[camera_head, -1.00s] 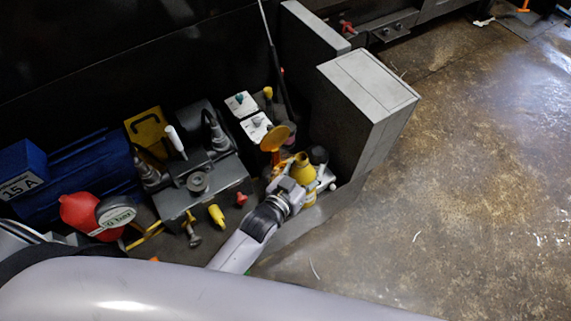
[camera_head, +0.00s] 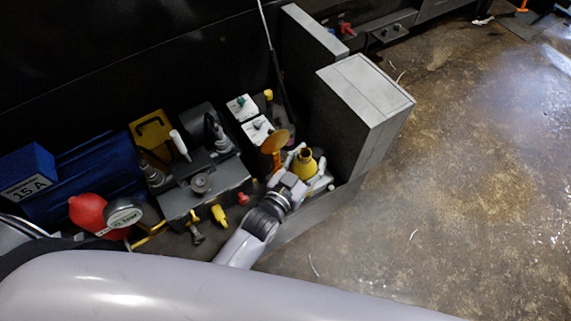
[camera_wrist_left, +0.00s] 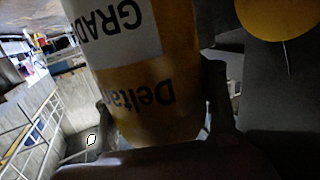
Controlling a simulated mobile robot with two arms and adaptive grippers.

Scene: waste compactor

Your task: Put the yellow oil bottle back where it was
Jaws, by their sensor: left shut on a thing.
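The yellow oil bottle (camera_head: 305,163) stands in the narrow bay between the compactor machinery and the grey metal box, with its conical top upward. My left gripper (camera_head: 298,172) is shut around it, reaching in from the lower left. In the left wrist view the bottle (camera_wrist_left: 155,75) fills the middle, with a white label and upside-down lettering, between the two fingers of my left gripper (camera_wrist_left: 165,125). The bottle's base is hidden in the head view, so I cannot tell whether it touches the floor of the bay. My right gripper is not in view.
An orange round-topped part (camera_head: 275,141) stands just left of the bottle. The grey box (camera_head: 366,95) rises close on the right. The pump block (camera_head: 205,185), yellow valve (camera_head: 219,214) and red gauge unit (camera_head: 88,208) lie left. Open floor (camera_head: 470,200) is at right.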

